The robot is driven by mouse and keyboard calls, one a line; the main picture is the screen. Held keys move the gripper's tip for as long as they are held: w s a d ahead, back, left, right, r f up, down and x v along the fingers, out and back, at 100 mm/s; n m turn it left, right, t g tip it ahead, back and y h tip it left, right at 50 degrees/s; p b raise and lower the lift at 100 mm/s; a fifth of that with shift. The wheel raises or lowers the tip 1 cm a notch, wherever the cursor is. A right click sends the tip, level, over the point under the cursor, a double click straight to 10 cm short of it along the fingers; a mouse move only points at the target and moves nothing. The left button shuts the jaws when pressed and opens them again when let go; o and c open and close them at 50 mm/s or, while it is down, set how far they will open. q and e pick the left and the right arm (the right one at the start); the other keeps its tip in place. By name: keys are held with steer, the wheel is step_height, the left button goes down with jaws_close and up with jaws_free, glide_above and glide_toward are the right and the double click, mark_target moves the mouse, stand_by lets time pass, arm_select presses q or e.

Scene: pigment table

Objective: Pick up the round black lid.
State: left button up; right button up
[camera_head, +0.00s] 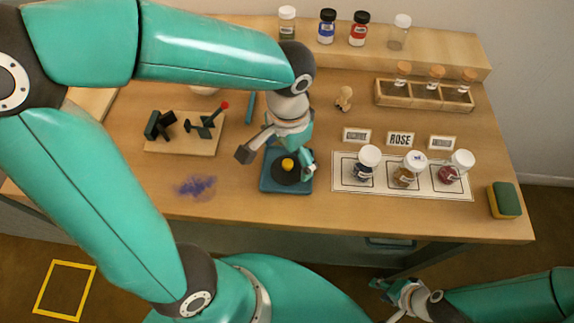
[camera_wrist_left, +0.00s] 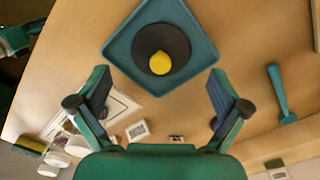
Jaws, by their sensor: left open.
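The round black lid (camera_head: 283,177) with a yellow knob lies in a square blue tray (camera_head: 267,186) near the front middle of the table. The lid (camera_wrist_left: 160,37) and the tray (camera_wrist_left: 122,32) also show in the left wrist view. My left gripper (camera_head: 277,162) is above the tray with its fingers spread on either side of the lid. In the left wrist view the open fingers (camera_wrist_left: 157,85) are empty, and the lid is beyond their tips. My right gripper (camera_head: 402,297) is low at the front, off the table; its fingers are not clear.
A white mat (camera_head: 340,182) with three capped jars is right of the tray, with label cards behind it. A sponge (camera_head: 505,200) lies at the right edge. A wooden board (camera_head: 180,144) with dark pieces and a purple powder patch (camera_head: 195,187) are left. A vial rack (camera_head: 424,101) stands behind.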

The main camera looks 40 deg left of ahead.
mark_target(287, 164)
arm_select(q)
steer(key=shift+f, duration=1.5)
steer(key=shift+s, duration=0.2)
jaws_close()
